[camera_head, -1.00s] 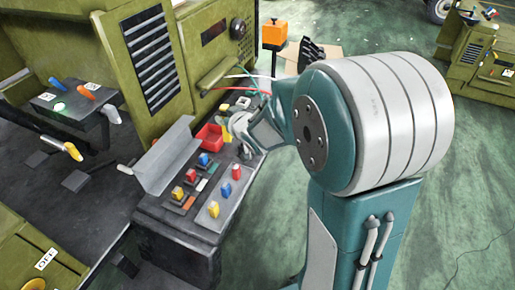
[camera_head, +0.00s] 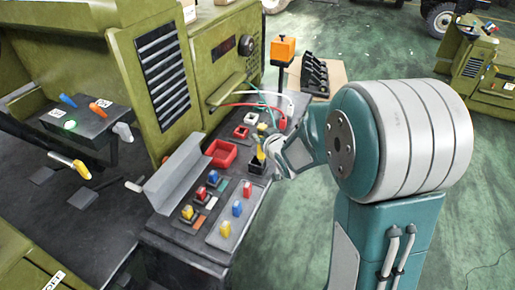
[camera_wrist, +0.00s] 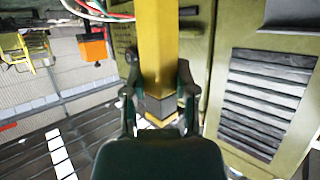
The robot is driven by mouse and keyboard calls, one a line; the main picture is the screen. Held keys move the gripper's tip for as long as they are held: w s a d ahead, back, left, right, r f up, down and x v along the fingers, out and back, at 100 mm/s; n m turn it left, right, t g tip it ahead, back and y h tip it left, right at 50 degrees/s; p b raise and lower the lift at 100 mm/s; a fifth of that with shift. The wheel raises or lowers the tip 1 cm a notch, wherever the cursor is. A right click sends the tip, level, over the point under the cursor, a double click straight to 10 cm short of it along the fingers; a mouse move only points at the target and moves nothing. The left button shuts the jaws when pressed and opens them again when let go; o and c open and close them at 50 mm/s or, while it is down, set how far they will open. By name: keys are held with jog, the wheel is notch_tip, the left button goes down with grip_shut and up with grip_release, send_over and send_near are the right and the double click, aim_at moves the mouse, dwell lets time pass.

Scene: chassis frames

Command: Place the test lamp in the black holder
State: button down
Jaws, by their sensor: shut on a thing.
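The test lamp (camera_head: 260,151) is a yellow stick. In the wrist view the lamp (camera_wrist: 160,45) stands between my fingers, with a dark band near its lower end. My gripper (camera_head: 268,150) is shut on it, over the right side of the bench. The black holder (camera_head: 257,166) seems to be the small dark block right under the lamp, beside the red bin. I cannot tell whether the lamp's lower end is inside it or just above it. In the wrist view my gripper (camera_wrist: 158,98) hides what lies below the lamp.
A red bin (camera_head: 222,153) stands left of the lamp. Red and white sockets (camera_head: 250,118) lie behind it, near loose cables (camera_head: 262,104). Several coloured pegs (camera_head: 237,208) stand at the front. A grey upright panel (camera_head: 178,168) and a green machine (camera_head: 160,75) bound the left.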

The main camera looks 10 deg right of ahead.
jog(key=w+f, duration=0.5)
jog(key=f, duration=0.4)
jog(key=shift+w+a, duration=0.15)
jog(key=shift+w, duration=0.05)
jog(key=shift+f, duration=0.1)
jog(key=shift+c, duration=2)
grip_release()
